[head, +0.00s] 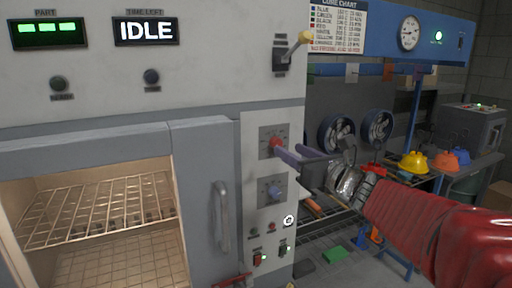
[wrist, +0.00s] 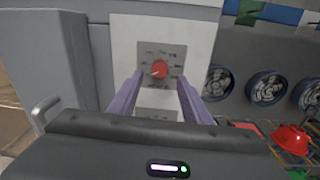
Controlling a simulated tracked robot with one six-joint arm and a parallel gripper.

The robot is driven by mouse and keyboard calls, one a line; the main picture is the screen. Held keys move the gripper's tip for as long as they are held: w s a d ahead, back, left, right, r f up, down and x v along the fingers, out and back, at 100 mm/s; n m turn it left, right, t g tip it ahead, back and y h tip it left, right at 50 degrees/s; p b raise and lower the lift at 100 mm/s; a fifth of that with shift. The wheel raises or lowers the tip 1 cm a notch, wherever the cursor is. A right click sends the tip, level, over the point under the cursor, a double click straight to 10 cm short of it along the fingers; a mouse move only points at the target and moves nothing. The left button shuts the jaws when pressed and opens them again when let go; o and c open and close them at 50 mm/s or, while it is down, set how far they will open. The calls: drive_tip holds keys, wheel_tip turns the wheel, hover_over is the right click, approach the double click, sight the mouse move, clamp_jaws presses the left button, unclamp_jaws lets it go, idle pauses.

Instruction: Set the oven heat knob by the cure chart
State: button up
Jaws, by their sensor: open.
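The red oven heat knob (head: 275,143) sits on a grey dial plate on the oven's control panel. In the wrist view the red knob (wrist: 159,68) is ahead, between and beyond my two purple fingers. My gripper (head: 284,155) is open in front of the panel, and its fingertips (wrist: 159,82) flank the knob's line of sight; I cannot tell whether they touch it. The knob's pointer setting is too small to read. The cure chart (head: 338,27) hangs at the upper right, with colour names and figures too small to read surely.
A blue knob (head: 274,193) is below the red one. The oven door handle (head: 221,217) stands out left of the panel. A yellow-tipped lever (head: 298,43) juts out above. The oven display (head: 146,31) reads IDLE. Fans and coloured hoods (head: 414,162) are at the right.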

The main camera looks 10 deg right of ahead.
sight(276, 144)
drive_tip(key=shift+x, duration=2.35)
drive_tip(key=shift+c, duration=0.2)
drive_tip(key=c, duration=0.9)
drive_tip(key=shift+a, duration=0.35)
drive_tip(key=shift+c, duration=0.5)
drive_tip(key=shift+d, duration=0.3)
